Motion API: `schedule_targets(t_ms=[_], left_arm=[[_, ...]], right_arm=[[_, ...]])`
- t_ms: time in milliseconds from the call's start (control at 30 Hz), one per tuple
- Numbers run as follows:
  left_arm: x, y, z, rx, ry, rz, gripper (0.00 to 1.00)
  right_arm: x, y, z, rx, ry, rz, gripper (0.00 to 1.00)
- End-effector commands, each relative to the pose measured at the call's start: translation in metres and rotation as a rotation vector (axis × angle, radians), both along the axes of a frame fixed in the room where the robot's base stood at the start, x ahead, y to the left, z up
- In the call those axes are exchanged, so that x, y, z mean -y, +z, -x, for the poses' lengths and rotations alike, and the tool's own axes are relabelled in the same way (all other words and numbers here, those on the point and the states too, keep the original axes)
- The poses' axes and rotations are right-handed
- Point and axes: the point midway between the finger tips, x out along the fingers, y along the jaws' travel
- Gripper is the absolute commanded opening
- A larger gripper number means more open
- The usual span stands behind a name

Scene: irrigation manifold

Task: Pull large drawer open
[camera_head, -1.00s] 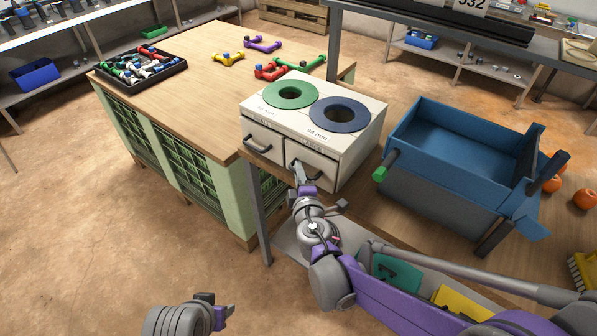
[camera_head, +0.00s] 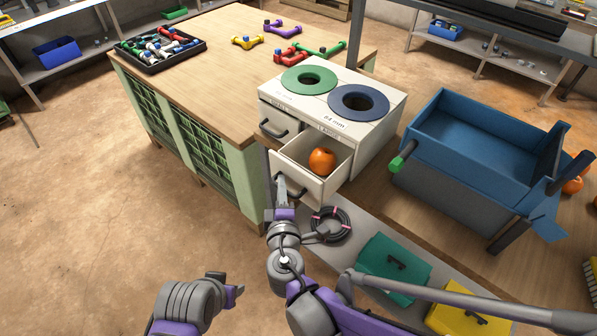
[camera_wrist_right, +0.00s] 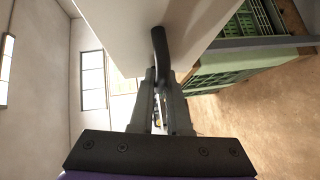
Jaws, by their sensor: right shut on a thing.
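The large drawer (camera_head: 328,184) is the right one of two in the white box (camera_head: 372,139), under the dark blue ring (camera_head: 358,100). It stands pulled out, with an orange fruit (camera_head: 322,161) inside. My right gripper (camera_head: 281,186) is shut on the drawer's dark handle (camera_wrist_right: 160,52), at the drawer's front. In the right wrist view the fingers close around the handle bar. The small left drawer (camera_head: 278,124) is shut. My left gripper (camera_head: 232,291) is low in the head view, away from the box, and its finger opening is unclear.
A wooden-topped bench (camera_head: 215,62) stands to the left, with a tray of fittings (camera_head: 160,50) on it. A blue bin (camera_head: 460,160) stands to the right. A coiled hose (camera_head: 330,224), a green case (camera_head: 394,268) and a yellow case (camera_head: 468,318) lie on a lower shelf.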

Motion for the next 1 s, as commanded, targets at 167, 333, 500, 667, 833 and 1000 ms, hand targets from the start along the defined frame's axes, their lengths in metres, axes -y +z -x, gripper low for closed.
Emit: schedule_targets(t_ms=[167, 333, 500, 667, 833, 1000], left_arm=[[0.0, -0.001, 0.0, 0.0, 0.0, 0.0, 0.5], [0.0, -0.001, 0.0, 0.0, 0.0, 0.0, 0.5], [0.0, -0.001, 0.0, 0.0, 0.0, 0.0, 0.5], [0.0, -0.001, 0.0, 0.0, 0.0, 0.0, 0.5], [0.0, -0.001, 0.0, 0.0, 0.0, 0.0, 0.5], [0.0, -0.001, 0.0, 0.0, 0.0, 0.0, 0.5]], right_arm=[[-0.022, 0.001, 0.026, 0.0, 0.01, -0.001, 0.0], [-0.032, 0.001, 0.04, 0.001, 0.008, -0.001, 0.0], [-0.036, 0.001, 0.045, 0.001, 0.006, 0.0, 0.0], [-0.036, 0.001, 0.046, 0.001, 0.005, 0.0, 0.0], [-0.036, 0.001, 0.046, 0.002, 0.005, 0.0, 0.0], [-0.035, 0.001, 0.046, 0.002, 0.004, 0.0, 0.42]])
